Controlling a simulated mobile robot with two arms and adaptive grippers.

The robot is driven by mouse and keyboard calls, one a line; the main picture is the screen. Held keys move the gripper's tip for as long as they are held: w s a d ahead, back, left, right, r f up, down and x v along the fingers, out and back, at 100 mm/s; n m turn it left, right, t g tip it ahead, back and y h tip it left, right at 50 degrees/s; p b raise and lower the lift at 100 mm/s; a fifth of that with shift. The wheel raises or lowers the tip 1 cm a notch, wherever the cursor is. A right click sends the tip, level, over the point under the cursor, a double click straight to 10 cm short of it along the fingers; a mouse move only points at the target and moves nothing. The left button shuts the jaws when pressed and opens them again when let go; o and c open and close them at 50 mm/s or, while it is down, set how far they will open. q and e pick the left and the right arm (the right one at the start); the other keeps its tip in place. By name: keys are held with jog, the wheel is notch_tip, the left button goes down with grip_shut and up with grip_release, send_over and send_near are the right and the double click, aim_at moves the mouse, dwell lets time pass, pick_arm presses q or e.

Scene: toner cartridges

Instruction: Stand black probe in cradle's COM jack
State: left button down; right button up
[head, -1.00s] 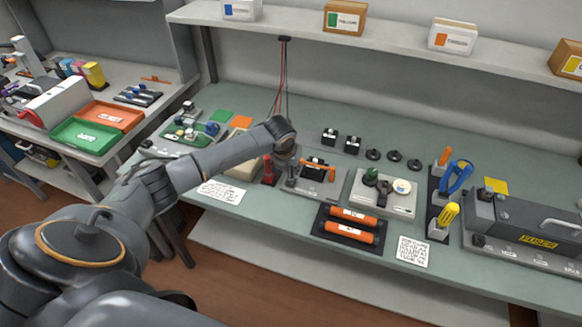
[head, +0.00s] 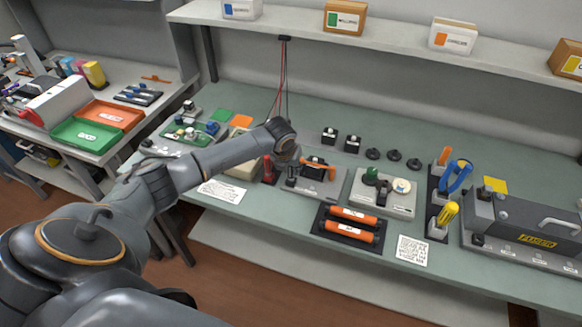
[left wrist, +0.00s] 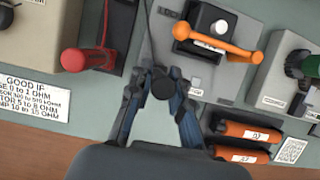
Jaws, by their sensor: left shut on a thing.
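My left gripper (left wrist: 160,102) is shut on the black probe (left wrist: 163,88), seen nearly end-on in the left wrist view with a thin dark cable running up from it. In the head view the gripper (head: 291,178) is at the left side of the grey cradle (head: 300,190), which carries an orange lever (head: 318,164). The cradle (left wrist: 228,82) also shows in the left wrist view, with a white-topped black part. Dark details lie just behind the probe, but I cannot tell the COM jack among them. The probe's tip is hidden. My right gripper is not in view.
A red probe (left wrist: 85,60) stands left of the cradle. A black tray (head: 323,228) with orange cartridges lies in front. A grey unit with a green knob (head: 371,174) stands right. Red and dark cables (head: 281,85) hang from the shelf.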

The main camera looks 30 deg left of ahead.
pick_arm(q)
jog(key=c, duration=1.1)
grip_release()
jog(key=shift+c, duration=0.2)
jog(key=shift+r, duration=0.2)
jog(key=v, duration=1.1)
jog(key=shift+s+r, duration=0.2)
jog(key=shift+r, duration=0.1)
